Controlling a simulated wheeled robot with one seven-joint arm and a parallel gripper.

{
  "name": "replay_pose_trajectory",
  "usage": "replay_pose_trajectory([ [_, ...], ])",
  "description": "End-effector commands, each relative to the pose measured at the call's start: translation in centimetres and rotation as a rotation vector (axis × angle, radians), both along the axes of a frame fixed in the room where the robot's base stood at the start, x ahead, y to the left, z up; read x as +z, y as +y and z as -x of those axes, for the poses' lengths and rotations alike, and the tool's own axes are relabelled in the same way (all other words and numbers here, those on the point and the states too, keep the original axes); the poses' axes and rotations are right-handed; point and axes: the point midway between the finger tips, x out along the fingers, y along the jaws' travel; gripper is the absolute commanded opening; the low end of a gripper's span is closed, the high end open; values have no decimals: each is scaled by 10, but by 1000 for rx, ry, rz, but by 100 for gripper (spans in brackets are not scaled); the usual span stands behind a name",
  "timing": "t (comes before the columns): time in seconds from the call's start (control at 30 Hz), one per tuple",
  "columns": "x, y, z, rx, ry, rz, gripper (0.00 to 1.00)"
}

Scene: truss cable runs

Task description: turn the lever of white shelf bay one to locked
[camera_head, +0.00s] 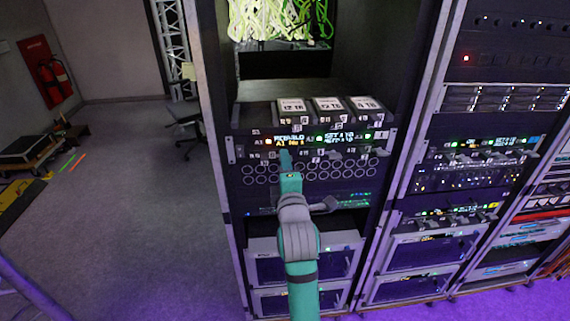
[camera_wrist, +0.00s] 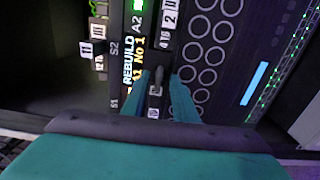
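My gripper (camera_head: 286,160) is at the left part of the lit panel in the middle rack, and it also shows in the wrist view (camera_wrist: 159,98). Its two teal fingers are apart there, one on each side of a small grey lever (camera_wrist: 158,77). I cannot tell whether either finger touches the lever. The lever lies beside a display (camera_wrist: 132,60) reading "REBUILD A1 No 1". White tags sit below the lever. In the head view the gripper covers this spot, and which bay the lever belongs to cannot be read there.
Three white-labelled units (camera_head: 328,105) stand on a ledge above the panel. Another rack (camera_head: 475,170) stands close on the right. The floor (camera_head: 130,200) on the left is open, with a chair (camera_head: 184,108) behind.

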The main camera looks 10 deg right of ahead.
Motion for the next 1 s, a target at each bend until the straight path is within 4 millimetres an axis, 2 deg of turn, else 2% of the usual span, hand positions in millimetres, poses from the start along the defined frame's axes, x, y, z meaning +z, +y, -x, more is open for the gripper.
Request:
replay_pose_trajectory([
  [0.37, 2, 0, 6, -1, -4, -1, 25],
  [0.47, 1, 0, 18, -1, -4, -1, 25],
  [0.8, 1, 0, 80, 0, -3, -1, 25],
  [1.0, 1, 0, 103, 0, -3, -1, 25],
])
